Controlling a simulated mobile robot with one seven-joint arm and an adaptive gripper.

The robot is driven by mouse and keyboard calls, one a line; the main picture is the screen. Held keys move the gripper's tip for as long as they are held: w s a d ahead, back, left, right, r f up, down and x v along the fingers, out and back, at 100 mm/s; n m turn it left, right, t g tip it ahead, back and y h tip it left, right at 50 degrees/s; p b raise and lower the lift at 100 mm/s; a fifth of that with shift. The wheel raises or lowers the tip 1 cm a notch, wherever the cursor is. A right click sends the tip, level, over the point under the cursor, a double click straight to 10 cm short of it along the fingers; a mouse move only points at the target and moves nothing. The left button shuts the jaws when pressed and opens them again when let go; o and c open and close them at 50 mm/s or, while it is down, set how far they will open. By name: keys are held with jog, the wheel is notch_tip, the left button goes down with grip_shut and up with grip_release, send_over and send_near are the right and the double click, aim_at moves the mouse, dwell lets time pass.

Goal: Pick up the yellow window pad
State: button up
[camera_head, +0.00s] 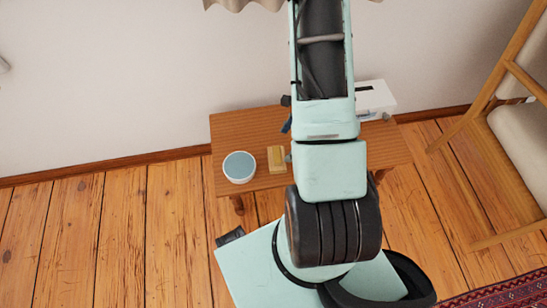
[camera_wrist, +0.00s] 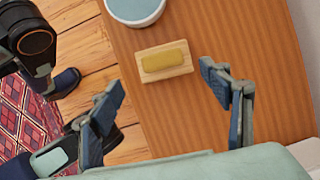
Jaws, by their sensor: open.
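The yellow window pad (camera_wrist: 165,60) is a small block with a yellow top on a pale wooden-looking base. It lies on the brown wooden table (camera_wrist: 200,125), and it also shows in the head view (camera_head: 276,158), just left of my arm. My gripper (camera_wrist: 160,85) is open and empty in the wrist view. Its two fingers are spread wide, one at the left over the table's edge and floor, one at the right over the table. The pad lies beyond the fingertips, between their lines, and is not touched. In the head view my arm hides most of the gripper.
A white bowl with a blue-grey inside (camera_head: 239,167) stands close left of the pad. A white box (camera_head: 374,100) stands at the table's back right. A wooden chair (camera_head: 515,125) is at the right. The wall (camera_head: 120,80) is behind the table. A patterned rug (camera_head: 510,294) lies at lower right.

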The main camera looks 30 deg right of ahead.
aim_at(277, 153)
jog(key=b+x, duration=0.1)
jog(key=x, duration=0.3)
jog(key=b+x, duration=0.1)
jog(key=x, duration=0.3)
jog(key=shift+w+f+b, duration=0.1)
jog(key=shift+w+b, duration=0.15)
jog(key=shift+b, duration=0.1)
jog(key=c, duration=1.3)
